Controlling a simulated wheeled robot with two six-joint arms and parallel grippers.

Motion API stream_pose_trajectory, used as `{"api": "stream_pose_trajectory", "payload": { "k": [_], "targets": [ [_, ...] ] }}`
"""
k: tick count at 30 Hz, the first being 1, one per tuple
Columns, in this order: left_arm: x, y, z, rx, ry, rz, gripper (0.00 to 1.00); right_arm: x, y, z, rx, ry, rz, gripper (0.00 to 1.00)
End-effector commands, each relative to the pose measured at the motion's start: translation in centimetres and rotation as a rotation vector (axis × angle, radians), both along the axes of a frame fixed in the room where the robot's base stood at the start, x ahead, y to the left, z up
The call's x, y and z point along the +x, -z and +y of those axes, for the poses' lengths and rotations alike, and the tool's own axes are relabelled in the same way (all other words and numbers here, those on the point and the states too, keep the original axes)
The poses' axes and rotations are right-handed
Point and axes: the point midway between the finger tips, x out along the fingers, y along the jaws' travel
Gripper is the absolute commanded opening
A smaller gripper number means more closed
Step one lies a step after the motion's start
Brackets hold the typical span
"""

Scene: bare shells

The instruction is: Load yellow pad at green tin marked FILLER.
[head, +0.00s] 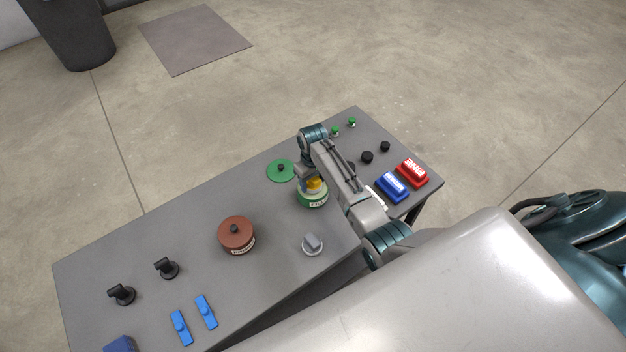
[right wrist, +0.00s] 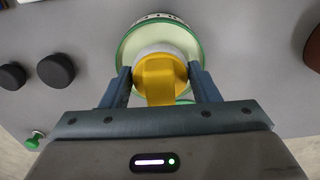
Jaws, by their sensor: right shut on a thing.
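The green tin (head: 313,201) marked FILLER stands open on the grey table; in the right wrist view its pale green rim (right wrist: 124,50) rings the opening. The yellow pad (head: 316,184) is over or in the tin's opening; it also shows in the right wrist view (right wrist: 158,78), with something white around its far edge. My right gripper (head: 311,176), also in the right wrist view (right wrist: 162,80), is shut on the yellow pad, pointing at the tin. Whether the pad touches the tin's contents I cannot tell. My left gripper is not in view.
A green lid (head: 281,172) lies behind the tin. A brown lidded tin (head: 237,236) and a grey-white pad (head: 312,244) stand nearby. Blue (head: 391,187) and red (head: 411,173) blocks, black knobs and green pegs are at right. Black fixtures and blue pieces are at left.

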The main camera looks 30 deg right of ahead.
Motion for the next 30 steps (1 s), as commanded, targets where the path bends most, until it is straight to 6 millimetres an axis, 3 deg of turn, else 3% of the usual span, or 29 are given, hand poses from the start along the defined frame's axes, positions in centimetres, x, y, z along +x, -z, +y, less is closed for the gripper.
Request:
{"api": "stream_pose_trajectory", "payload": {
  "k": [30],
  "targets": [
    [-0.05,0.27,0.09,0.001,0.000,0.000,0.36,0.01,0.70,0.02,0.000,0.000,0.000,0.37]
  ]
}}
